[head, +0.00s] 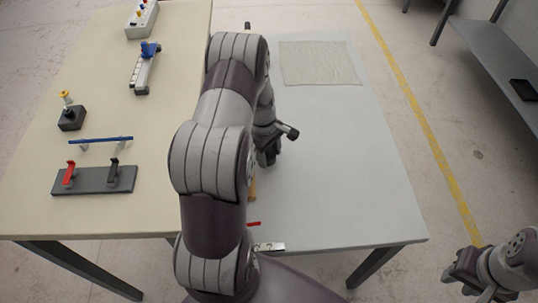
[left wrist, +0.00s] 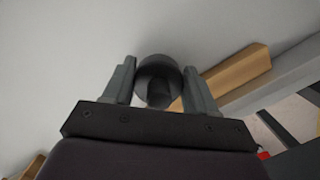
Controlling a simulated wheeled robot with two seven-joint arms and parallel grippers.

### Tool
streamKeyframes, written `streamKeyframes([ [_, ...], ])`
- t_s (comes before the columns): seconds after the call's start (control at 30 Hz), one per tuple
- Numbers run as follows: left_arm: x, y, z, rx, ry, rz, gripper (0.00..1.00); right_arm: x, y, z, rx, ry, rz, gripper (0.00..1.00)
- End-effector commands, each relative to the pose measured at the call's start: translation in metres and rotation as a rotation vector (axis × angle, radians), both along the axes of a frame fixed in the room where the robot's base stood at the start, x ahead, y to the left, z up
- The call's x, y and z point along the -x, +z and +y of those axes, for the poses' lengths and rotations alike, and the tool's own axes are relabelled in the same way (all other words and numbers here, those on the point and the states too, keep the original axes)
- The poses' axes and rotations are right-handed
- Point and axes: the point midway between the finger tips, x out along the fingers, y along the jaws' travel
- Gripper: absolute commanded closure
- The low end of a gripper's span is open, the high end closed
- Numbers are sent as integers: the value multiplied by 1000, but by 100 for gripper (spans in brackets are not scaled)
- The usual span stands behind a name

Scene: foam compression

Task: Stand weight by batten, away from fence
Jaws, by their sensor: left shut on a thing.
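The weight (left wrist: 158,72) is a dark grey round piece between the two fingers of my left gripper (left wrist: 160,69) in the left wrist view. The fingers are shut on it. In the head view my left gripper (head: 268,157) points down over the grey table, and my arm hides much around it. The wooden batten (left wrist: 232,77) lies just right of the right finger in the left wrist view; a small end of it (head: 252,188) shows in the head view. A pale grey bar (left wrist: 275,83), perhaps the fence, runs beside the batten. My right gripper (head: 462,277) is off the table, low at right.
A beige table (head: 100,200) at left holds a dark block with red and black clamps (head: 94,179), a blue rod (head: 100,139) and other small devices. A textured mat (head: 320,62) lies on the far grey table (head: 350,150). The grey table's right side is clear.

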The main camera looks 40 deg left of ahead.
Motion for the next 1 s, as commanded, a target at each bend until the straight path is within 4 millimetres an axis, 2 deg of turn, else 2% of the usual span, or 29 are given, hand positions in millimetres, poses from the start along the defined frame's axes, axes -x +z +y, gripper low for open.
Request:
streamKeyframes([
  [0.1,-1,-12,0,-1,1,-2,100,0,0,0,0,0,0,64],
  [0.4,-1,-15,1,-1,1,-2,100,0,-2,0,0,0,0,64],
  [0.43,-1,-16,0,0,1,-1,40,0,-2,0,0,0,0,64],
  [0.5,-1,-15,0,0,1,-1,17,0,-2,0,0,0,0,64],
  [0.8,-1,-13,0,-1,1,-1,17,0,0,0,0,0,0,64],
  [0.87,-1,-7,1,-1,1,-3,17,0,0,0,0,0,0,64],
  [1.0,-2,24,6,-2,2,-6,17,0,2,0,0,0,0,64],
])
